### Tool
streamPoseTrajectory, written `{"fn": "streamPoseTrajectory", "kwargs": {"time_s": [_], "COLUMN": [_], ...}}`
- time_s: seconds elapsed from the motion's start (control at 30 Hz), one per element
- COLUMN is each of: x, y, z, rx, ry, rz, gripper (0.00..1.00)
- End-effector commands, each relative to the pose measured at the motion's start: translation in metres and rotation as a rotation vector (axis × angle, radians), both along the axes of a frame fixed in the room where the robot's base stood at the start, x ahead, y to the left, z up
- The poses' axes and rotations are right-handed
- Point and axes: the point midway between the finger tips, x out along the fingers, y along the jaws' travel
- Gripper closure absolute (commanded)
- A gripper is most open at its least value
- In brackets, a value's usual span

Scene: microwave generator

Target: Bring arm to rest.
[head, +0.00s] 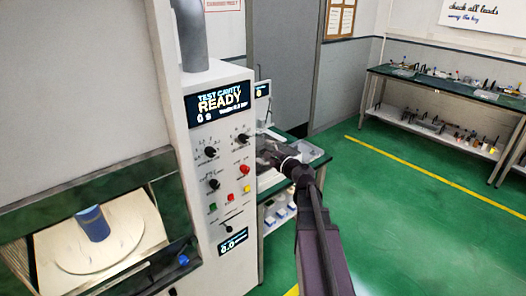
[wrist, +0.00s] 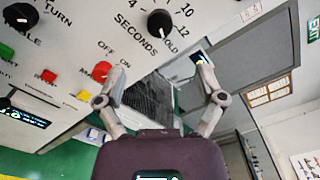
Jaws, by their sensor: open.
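My arm (head: 318,235) reaches from the bottom of the head view up to the control panel (head: 222,160) of the generator. My gripper (head: 276,158) is at the panel's right edge, in front of a side table. In the wrist view my gripper (wrist: 160,62) has its two fingers spread, with nothing between them. The seconds knob (wrist: 160,23) is just above the fingers, and a red on/off button (wrist: 102,71) is beside the left fingertip. I cannot tell whether that fingertip touches the panel. The display (head: 221,101) reads "TEST CAVITY READY".
A blue cylinder (head: 92,223) stands on a round plate in the cavity at lower left. The side table (head: 308,160) is behind my gripper. A long workbench (head: 440,85) with small items stands at the back right. Green floor (head: 400,190) to the right is clear.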

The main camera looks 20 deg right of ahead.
Motion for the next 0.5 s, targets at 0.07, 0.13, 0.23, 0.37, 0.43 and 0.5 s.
{"fn": "streamPoseTrajectory", "kwargs": {"time_s": [0.07, 0.13, 0.23, 0.37, 0.43, 0.5], "x": [0.0002, 0.0003, 0.0003, 0.0003, -0.0003, -0.0012], "y": [0.0001, 0.0001, 0.0001, 0.0004, 0.0034, 0.0095], "z": [0.0000, 0.0000, 0.0000, -0.0001, -0.0015, -0.0043], "rx": [0.000, 0.000, 0.000, -0.001, -0.011, -0.035], "ry": [0.000, 0.000, 0.000, 0.000, 0.003, 0.008], "rz": [0.000, 0.000, 0.000, 0.001, 0.007, 0.022], "gripper": [0.12, 0.12, 0.12, 0.12, 0.12, 0.12]}}
